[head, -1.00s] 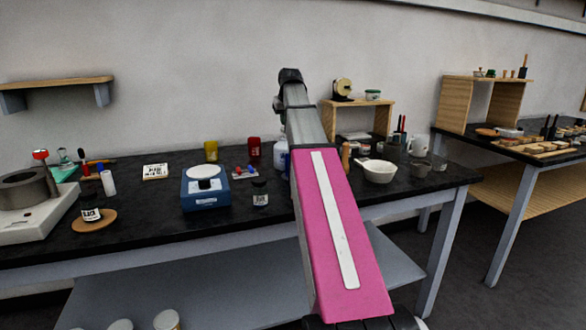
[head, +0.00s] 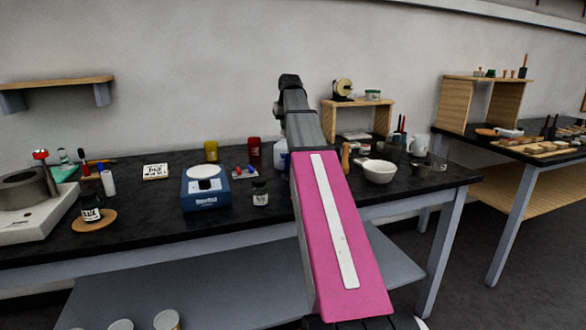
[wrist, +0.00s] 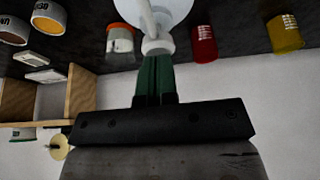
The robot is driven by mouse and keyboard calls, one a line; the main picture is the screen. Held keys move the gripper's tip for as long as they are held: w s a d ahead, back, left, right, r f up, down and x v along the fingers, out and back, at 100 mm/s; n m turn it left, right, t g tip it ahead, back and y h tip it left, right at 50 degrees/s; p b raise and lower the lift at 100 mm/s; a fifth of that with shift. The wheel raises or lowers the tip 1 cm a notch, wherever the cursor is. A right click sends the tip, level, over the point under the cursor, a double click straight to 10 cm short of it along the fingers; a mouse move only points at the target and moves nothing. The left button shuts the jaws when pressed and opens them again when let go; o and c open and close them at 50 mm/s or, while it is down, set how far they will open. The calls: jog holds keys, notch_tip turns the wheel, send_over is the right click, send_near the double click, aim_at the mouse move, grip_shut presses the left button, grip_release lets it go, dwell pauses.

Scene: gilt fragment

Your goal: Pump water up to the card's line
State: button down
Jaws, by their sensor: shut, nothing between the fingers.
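My gripper (wrist: 156,58) is shut, with its dark green fingertips close together and empty. In the wrist view the fingertips meet or overlap the white collar of a pump bottle (wrist: 157,45); I cannot tell whether they touch it. The bottle's white stem and pale body run out of the top of that view. In the head view the bottle (head: 281,156) is mostly hidden behind my arm, as is my gripper. A white card with dark marks (head: 155,171) lies on the bench at the left. Its line is too small to read, and no water level shows.
A red cup (head: 254,147) and a yellow cup (head: 211,151) stand at the back. A blue scale (head: 205,190) and a dark labelled jar (head: 260,194) are left of my arm. A white bowl (head: 380,172) stands right of it. Bare bench (head: 140,210) lies left of the scale.

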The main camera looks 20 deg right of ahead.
jog(key=shift+r, duration=1.4)
jog(key=shift+f, duration=0.15)
jog(key=shift+f, duration=1.3)
jog(key=shift+r, duration=1.45)
jog(key=shift+f, duration=0.3)
jog(key=shift+f, duration=1.15)
jog(key=shift+r, duration=1.45)
